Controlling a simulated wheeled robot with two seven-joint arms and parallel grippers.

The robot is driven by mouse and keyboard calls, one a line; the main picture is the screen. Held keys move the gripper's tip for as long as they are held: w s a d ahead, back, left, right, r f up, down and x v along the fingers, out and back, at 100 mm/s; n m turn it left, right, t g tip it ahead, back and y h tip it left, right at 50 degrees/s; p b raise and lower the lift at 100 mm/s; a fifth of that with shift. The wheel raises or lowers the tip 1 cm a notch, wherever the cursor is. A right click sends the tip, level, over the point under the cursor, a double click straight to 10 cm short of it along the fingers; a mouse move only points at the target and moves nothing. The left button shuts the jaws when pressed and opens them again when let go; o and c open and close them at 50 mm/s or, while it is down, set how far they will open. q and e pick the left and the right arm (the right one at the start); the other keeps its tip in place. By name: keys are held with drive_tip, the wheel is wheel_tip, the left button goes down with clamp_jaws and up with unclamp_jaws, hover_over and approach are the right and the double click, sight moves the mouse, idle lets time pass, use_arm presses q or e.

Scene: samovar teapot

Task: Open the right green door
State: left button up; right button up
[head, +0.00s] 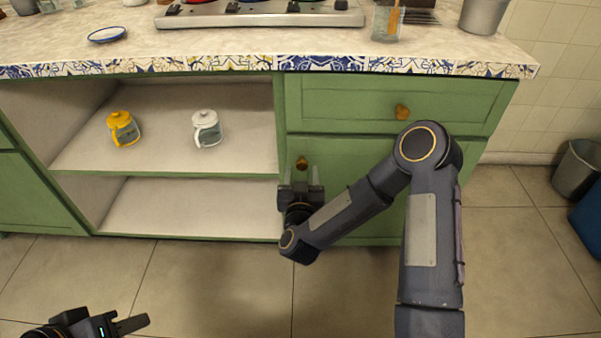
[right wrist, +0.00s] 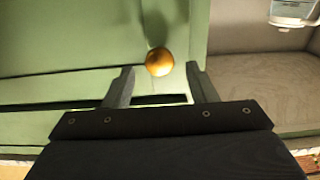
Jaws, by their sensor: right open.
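The right green door (head: 350,165) is shut, below a green drawer, and my right arm covers part of it. Its round orange-gold knob (head: 301,163) is near the door's upper left corner. My right gripper (head: 301,180) is open in front of the door, just below the knob in the head view. In the right wrist view the knob (right wrist: 159,62) shows between and slightly beyond the two open fingertips (right wrist: 162,78). I cannot tell if the fingers touch it. My left gripper (head: 115,325) is low at the left, over the floor, with its fingers apart and empty.
The drawer above has its own knob (head: 402,112). An open shelf at the left holds a yellow teapot (head: 123,129) and a white-lidded glass teapot (head: 207,128). The countertop (head: 230,45) carries a stove. A bin (head: 577,168) stands on the floor at the right.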

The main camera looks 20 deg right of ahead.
drive_tip(key=shift+x, duration=0.85)
clamp_jaws()
